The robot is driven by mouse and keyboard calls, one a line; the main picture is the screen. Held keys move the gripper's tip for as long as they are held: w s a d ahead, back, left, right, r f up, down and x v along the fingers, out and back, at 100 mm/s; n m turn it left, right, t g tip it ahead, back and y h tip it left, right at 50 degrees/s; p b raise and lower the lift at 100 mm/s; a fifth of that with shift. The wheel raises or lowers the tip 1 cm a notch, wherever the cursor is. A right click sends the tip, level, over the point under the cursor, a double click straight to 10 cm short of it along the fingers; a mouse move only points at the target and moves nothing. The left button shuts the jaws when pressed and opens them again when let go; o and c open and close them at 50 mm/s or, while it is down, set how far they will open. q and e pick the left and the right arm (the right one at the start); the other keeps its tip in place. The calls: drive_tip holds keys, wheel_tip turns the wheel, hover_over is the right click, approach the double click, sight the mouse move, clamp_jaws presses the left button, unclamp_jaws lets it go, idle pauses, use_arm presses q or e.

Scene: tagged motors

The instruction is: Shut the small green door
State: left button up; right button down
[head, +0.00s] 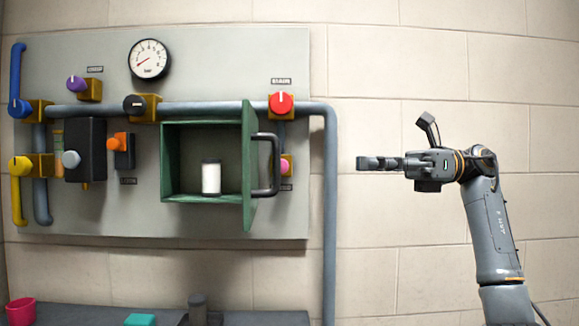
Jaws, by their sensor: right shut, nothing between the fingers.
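The small green door (249,166) stands open on the right side of a green box (190,199) on the grey wall panel. It sticks out from the wall and shows nearly edge-on, with a black handle (276,165) on its right side. A white cylinder with a dark top (211,177) stands upright inside the box. My right gripper (361,163) is shut and empty. It points left toward the door handle, well apart from it, to the right of the grey vertical pipe. My left gripper is not in view.
A grey pipe (330,220) runs down between the door and my right gripper. A red knob (281,103) and a pink knob (286,166) sit close to the door. A dark bench (257,319) with several items is below. The wall at right is clear.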

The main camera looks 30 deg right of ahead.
drive_tip(key=s+p+x, duration=0.1)
drive_tip(key=p+x, duration=0.2)
drive_tip(key=x, duration=0.9)
drive_tip(key=shift+a+f+h, duration=0.25)
drive_tip(key=shift+a+h, duration=0.05)
drive_tip(key=shift+a, duration=0.15)
drive_tip(key=shift+w, duration=0.1)
